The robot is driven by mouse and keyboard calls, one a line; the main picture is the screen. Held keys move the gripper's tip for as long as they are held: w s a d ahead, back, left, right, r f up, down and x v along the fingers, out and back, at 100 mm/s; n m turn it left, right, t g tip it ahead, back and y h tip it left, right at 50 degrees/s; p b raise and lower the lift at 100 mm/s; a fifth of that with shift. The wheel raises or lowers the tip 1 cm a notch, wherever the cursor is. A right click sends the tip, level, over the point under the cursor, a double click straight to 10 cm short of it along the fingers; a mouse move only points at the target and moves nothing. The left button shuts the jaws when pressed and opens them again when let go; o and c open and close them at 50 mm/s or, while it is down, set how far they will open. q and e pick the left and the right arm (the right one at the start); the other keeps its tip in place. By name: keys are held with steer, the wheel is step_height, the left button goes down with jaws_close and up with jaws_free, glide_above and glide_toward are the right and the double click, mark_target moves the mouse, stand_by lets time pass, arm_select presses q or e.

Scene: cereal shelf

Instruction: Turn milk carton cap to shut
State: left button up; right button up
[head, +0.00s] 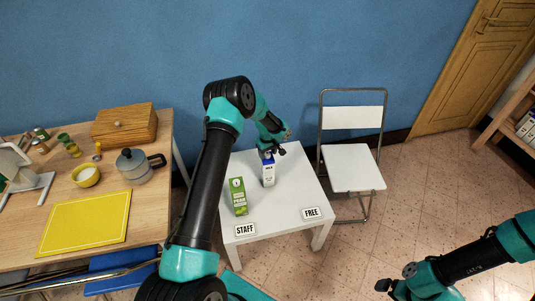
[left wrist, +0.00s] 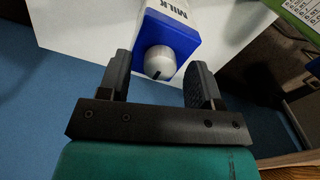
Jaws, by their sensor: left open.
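The milk carton (head: 268,174) stands upright on the small white table, white with a blue top. In the left wrist view the carton (left wrist: 168,22) shows its blue top and a round white cap (left wrist: 160,62) with a dark mark. My left gripper (head: 268,152) is over the top of the carton. In the left wrist view its open fingers (left wrist: 160,82) are on either side of the cap, with gaps between. My right gripper (head: 387,291) is at the lower right of the head view, away from the table; its jaw state is unclear.
A green carton (head: 238,197) stands close to the milk on the white table (head: 285,220). STAFF (head: 245,230) and FREE (head: 312,213) signs are at its front. A chair (head: 352,165) stands right. A wooden table (head: 150,205) with a moka pot (head: 135,168) is left.

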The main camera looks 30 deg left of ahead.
arm_select(q)
steer(key=shift+f, duration=0.25)
steer(key=c, duration=0.9)
steer(key=shift+c, duration=0.2)
